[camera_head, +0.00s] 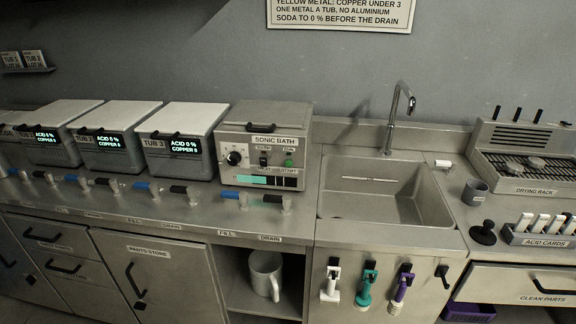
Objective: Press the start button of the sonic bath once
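The sonic bath (263,117) is a grey metal box with a closed lid, on the counter left of the sink. Its front panel carries a round dial (234,158), a dark switch (263,160) and a small green button (289,162) at the right, with a small label above it too small to read surely. Below them is a dark strip (290,182) with a teal part at its left. Nothing touches the panel. Neither of my grippers is in view.
Several lidded tubs, including TUB 3 (180,145), stand left of the bath. Blue and black tap handles line the counter's front edge. The sink (385,192) with its tall faucet (398,105) is to the right, then the drying rack (520,155) and acid cards (540,230).

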